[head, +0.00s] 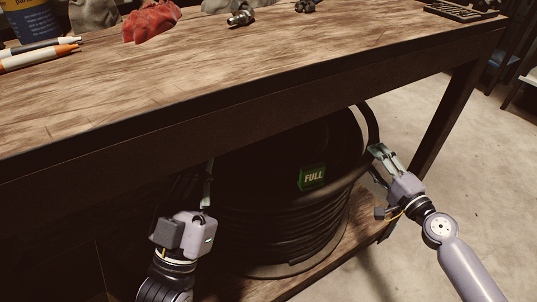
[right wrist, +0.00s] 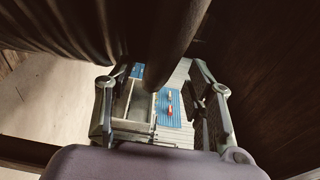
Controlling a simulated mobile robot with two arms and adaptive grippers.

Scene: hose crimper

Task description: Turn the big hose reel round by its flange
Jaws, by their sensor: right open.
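The big hose reel (head: 270,160) is black, wound with dark hose, and stands under the workbench. A green "FULL" label (head: 312,177) is on its dark upper face. A thick dark hose (head: 370,125) curves along its right edge. My right gripper (head: 377,152) is at that right edge, open. In the right wrist view my fingers (right wrist: 160,78) are spread, with a thick dark round piece (right wrist: 168,40) reaching between them; I cannot tell whether they touch it. My left gripper (head: 208,175) points up at the reel's left side; its fingertips are partly lost in shadow.
The wooden bench top (head: 230,75) overhangs the reel. A lower wooden shelf (head: 345,245) is under it, and a bench leg (head: 450,120) stands to the right. A red cloth (head: 152,22) and markers (head: 40,55) lie on top.

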